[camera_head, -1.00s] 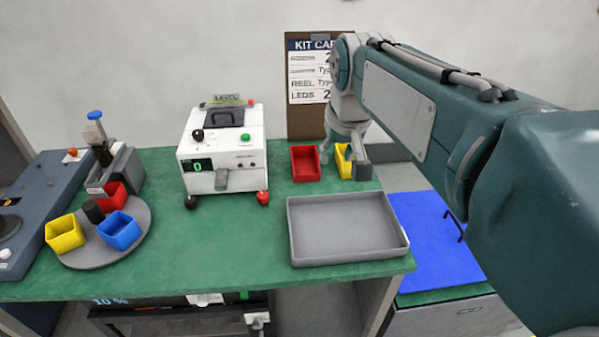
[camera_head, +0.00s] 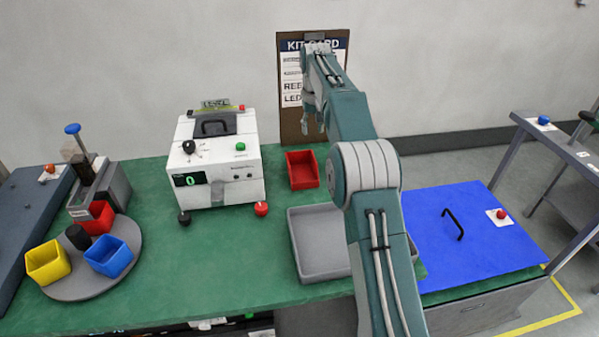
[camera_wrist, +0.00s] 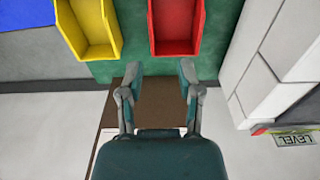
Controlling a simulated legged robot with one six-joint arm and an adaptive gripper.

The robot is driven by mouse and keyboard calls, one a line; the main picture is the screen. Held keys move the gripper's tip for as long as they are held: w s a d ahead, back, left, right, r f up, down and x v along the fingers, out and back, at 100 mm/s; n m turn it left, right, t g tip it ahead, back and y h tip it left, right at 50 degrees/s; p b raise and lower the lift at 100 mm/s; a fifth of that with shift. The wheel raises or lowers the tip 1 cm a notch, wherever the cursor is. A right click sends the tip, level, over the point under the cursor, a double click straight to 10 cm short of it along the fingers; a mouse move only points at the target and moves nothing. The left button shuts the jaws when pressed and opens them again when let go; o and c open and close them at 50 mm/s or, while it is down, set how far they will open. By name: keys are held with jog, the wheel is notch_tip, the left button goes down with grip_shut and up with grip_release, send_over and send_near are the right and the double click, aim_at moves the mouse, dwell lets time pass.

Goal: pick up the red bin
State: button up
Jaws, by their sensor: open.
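A red bin (camera_head: 302,170) stands on the green bench, right of the white machine. In the wrist view it (camera_wrist: 177,28) is at the top, ahead of the fingers. A second red bin (camera_head: 97,219) sits on the round grey turntable at left. My gripper (camera_head: 312,124) is up by the kit card, above and beyond the first red bin in the picture. In the wrist view my gripper (camera_wrist: 162,73) has its fingers spread, with nothing between them. The fingers look apart from the bin.
A yellow bin (camera_wrist: 90,30) stands beside the red bin; my arm hides it in the head view. The white machine (camera_head: 218,157) is close on the other side. A grey tray (camera_head: 318,262) lies in front, partly behind my arm. The kit card board (camera_head: 291,118) stands behind.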

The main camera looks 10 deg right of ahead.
send_over(314, 175)
notch_tip(314, 175, down, 6)
jog(key=shift+w+d+f+g, duration=0.15)
jog(key=shift+w+f+g, duration=0.2)
jog(key=shift+f, duration=0.15)
jog(key=f, duration=0.4)
jog(key=shift+a+f, duration=0.2)
jog(key=shift+a, duration=0.15)
jog(key=f, duration=0.6)
jog(key=shift+d, duration=0.35)
jog(key=shift+a+f, duration=0.1)
grip_shut()
